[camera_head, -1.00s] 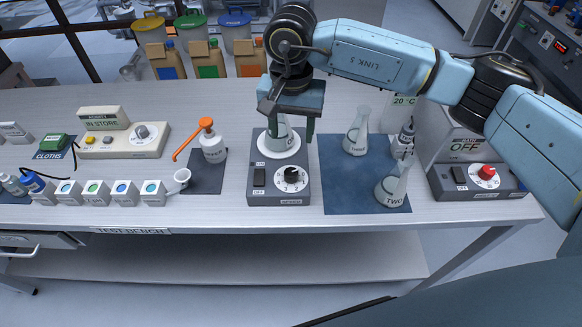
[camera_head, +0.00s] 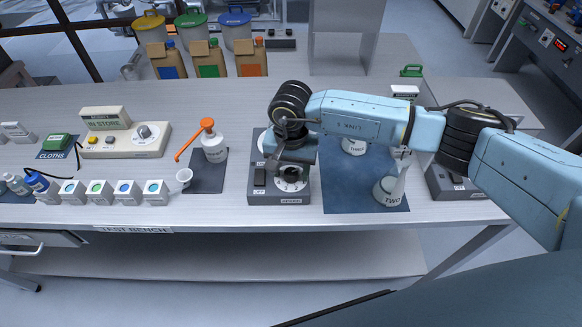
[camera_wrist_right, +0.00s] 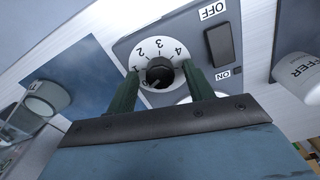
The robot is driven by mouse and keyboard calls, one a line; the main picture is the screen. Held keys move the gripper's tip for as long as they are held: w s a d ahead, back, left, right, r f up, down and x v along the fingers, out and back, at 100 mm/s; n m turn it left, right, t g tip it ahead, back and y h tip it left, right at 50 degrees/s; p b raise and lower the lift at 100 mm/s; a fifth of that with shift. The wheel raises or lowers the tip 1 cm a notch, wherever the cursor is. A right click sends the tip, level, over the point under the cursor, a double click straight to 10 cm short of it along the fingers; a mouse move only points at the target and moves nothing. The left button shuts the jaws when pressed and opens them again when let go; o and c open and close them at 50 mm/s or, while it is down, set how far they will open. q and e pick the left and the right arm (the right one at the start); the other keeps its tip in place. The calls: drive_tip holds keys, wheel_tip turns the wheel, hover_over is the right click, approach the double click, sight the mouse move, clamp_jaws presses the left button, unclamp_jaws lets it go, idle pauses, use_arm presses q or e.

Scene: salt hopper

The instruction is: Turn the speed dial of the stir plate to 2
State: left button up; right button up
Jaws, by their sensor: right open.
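The grey stir plate (camera_head: 255,198) stands on the bench at the middle of the head view. Its dial has a white face (camera_wrist_right: 150,50) marked 1 to 4 and a black knob (camera_wrist_right: 160,72). My right gripper (camera_head: 290,180) is down over the dial and covers much of it in the head view. In the right wrist view its green fingers (camera_wrist_right: 161,80) are open, one on each side of the knob. Whether they touch it I cannot tell. The pointer's setting is not clear. A black rocker switch (camera_wrist_right: 218,45) is beside the dial. My left gripper is not in view.
Flask TWO (camera_head: 389,190) and flask THREE (camera_head: 354,147) stand on the blue mat (camera_head: 345,195) to the right. My right arm hides part of the bench's right side.

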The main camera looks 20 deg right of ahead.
drive_tip(key=c, duration=1)
drive_tip(key=shift+o, duration=0.2)
drive_tip(key=m+b, duration=0.3)
drive_tip(key=m, duration=0.1)
drive_tip(key=shift+f, duration=0.1)
drive_tip(key=m+b, duration=0.2)
drive_tip(key=m, duration=0.2)
drive_tip(key=shift+m, duration=0.4)
drive_tip(key=m+b, duration=0.2)
drive_tip(key=m, duration=0.2)
drive_tip(key=shift+m+b, duration=0.85)
drive_tip(key=shift+m, duration=1.65)
drive_tip(key=shift+r, duration=0.2)
